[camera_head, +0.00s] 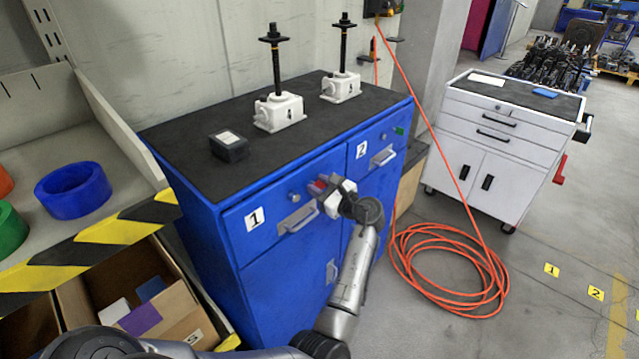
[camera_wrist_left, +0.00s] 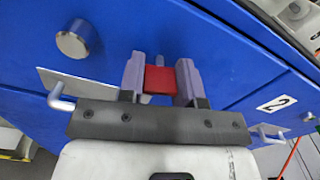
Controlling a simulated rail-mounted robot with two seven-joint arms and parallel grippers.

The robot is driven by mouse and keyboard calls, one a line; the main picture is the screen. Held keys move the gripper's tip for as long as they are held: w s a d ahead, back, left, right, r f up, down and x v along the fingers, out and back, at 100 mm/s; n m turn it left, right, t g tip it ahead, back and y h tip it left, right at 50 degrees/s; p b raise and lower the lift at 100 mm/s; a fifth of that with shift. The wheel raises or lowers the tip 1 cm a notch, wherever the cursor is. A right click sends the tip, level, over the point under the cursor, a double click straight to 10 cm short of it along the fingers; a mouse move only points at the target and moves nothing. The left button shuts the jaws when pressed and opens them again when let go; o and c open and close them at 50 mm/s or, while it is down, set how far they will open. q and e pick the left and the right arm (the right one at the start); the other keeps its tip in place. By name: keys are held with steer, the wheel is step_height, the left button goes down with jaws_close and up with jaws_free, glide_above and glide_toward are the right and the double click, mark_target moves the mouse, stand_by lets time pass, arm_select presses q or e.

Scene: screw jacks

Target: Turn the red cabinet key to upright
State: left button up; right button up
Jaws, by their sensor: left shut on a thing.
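The red cabinet key (camera_head: 317,184) is at the front of the blue cabinet (camera_head: 285,255), near the top edge between the panels labelled 1 and 2. My left gripper (camera_head: 322,183) reaches it from the front. In the left wrist view the red key (camera_wrist_left: 160,79) sits between the two grey fingers of my left gripper (camera_wrist_left: 160,80), which are shut on it. The fingers hide the key's sides, and I cannot tell its exact turn angle. My right gripper is not in view.
A round metal knob (camera_head: 294,197) and a drawer handle (camera_head: 297,218) are left of the key. Two white screw jacks (camera_head: 279,112) and a black box (camera_head: 229,146) stand on the cabinet top. An orange hose (camera_head: 450,275) lies coiled on the floor at right.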

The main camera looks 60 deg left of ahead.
arm_select(q)
steer(key=n, duration=0.3)
steer(key=shift+n+p, duration=0.4)
steer(key=n, duration=0.3)
steer(key=shift+n, duration=0.3)
steer(key=n+b, duration=0.2)
steer(key=n, duration=0.3)
steer(key=shift+f, duration=0.15)
steer(key=shift+n+b, duration=0.5)
steer(key=shift+n, duration=0.8)
steer(key=o, duration=0.9)
